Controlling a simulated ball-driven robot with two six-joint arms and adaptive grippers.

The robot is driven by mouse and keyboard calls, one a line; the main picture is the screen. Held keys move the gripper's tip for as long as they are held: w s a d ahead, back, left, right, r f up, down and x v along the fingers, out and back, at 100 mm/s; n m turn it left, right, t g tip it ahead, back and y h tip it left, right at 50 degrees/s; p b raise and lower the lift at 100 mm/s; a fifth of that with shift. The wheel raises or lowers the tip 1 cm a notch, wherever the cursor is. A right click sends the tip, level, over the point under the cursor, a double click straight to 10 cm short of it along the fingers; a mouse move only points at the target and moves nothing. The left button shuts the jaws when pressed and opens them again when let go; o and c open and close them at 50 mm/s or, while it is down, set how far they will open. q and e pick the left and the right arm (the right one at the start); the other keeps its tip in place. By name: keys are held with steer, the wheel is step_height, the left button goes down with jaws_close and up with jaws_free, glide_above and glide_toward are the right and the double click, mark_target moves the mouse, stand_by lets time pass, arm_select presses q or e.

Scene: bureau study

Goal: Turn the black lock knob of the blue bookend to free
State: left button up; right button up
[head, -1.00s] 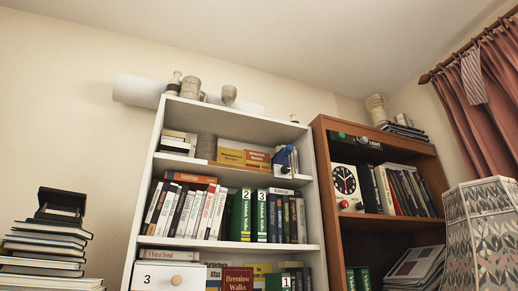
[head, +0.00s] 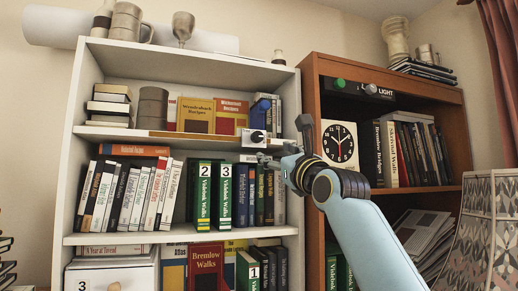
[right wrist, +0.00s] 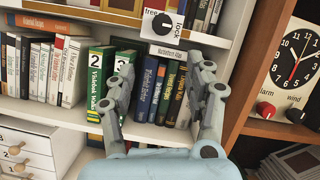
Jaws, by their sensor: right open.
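The blue bookend (head: 258,113) stands at the right end of the upper shelf of the white bookcase. A white plate with a black lock knob (head: 256,136) is at the shelf's front edge below it. My right gripper (head: 285,144) is open and empty, just right of and in front of the knob. In the right wrist view the gripper (right wrist: 165,72) has its fingers apart, below the plate. My left gripper is not in view.
A brown bookcase (head: 312,75) stands close on the right with a clock (head: 340,146). The space before the plate is open.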

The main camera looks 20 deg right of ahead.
mark_target(259, 138)
steer(key=p+x, duration=0.1)
steer(key=x, duration=0.2)
steer(key=r+p+x, duration=0.1)
steer(key=x, duration=0.2)
steer(key=r+p+x, duration=0.1)
steer(key=x, duration=0.3)
steer(key=shift+s, duration=0.25)
steer(key=shift+w+a+r, duration=0.1)
steer(key=shift+w, duration=0.3)
jaws_close()
